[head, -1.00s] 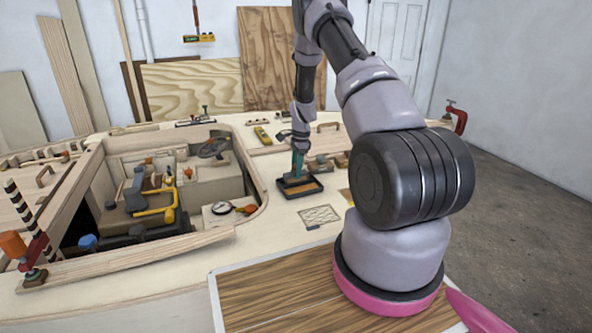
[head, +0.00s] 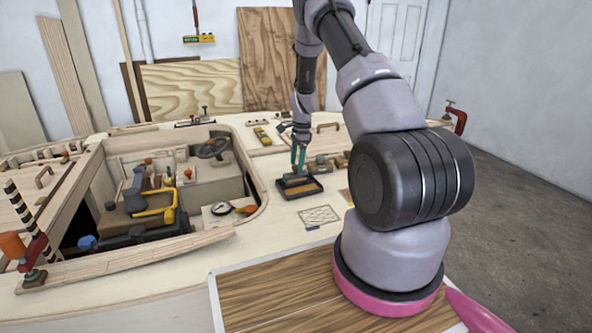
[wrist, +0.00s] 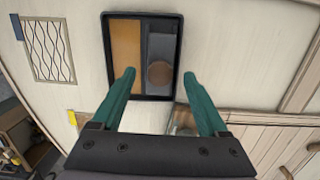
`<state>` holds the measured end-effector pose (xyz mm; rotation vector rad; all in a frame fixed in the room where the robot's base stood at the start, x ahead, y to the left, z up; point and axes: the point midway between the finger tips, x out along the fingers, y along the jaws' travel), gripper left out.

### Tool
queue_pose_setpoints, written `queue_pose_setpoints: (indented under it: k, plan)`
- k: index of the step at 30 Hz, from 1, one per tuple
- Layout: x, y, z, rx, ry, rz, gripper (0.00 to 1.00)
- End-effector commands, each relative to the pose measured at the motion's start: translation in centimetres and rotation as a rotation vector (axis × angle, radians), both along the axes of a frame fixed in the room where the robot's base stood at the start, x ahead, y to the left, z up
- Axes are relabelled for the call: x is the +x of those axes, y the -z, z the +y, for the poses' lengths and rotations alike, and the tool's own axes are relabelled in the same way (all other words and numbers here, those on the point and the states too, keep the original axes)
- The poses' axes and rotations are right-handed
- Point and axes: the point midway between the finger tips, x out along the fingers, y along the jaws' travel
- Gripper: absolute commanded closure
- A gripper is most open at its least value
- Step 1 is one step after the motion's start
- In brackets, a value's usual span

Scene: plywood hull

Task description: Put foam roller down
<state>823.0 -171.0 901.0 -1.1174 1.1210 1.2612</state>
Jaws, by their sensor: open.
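A shallow black tray (head: 318,193) lies on the plywood deck; its rim also shows in the wrist view (wrist: 107,60). In the wrist view its left part is orange-brown and its right part grey. A round brown shape (wrist: 159,73), probably the foam roller's end, shows over the grey part. I cannot tell whether it stands or lies. My gripper (head: 298,172) is above the tray, its green fingers apart with nothing held between them. In the wrist view the fingertips (wrist: 158,75) are on either side of the round shape in the picture.

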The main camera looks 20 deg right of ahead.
Motion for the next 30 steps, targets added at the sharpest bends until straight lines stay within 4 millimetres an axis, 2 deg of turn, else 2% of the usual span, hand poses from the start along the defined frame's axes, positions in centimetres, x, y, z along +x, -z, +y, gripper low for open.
queue_pose_setpoints:
  k: [1, 6, 10, 16, 19, 23, 27, 30]
  plan:
    - [0.1, -1.3, -0.1, -0.001, -0.001, -0.004, 0.23]
    - [0.1, -5.0, -0.6, -0.001, -0.001, -0.004, 0.23]
    - [0.1, -7.1, -0.9, 0.000, 0.001, -0.003, 0.23]
    - [0.0, -9.1, -0.9, 0.001, -0.006, -0.006, 0.23]
    - [-0.3, -11.5, -0.5, 0.004, -0.035, -0.033, 0.23]
    - [-1.8, -17.5, 1.0, 0.011, -0.129, -0.105, 0.23]
    - [-4.9, -24.9, 2.9, 0.007, -0.268, -0.204, 0.23]
    - [-7.8, -29.4, 4.4, -0.002, -0.371, -0.273, 0.23]
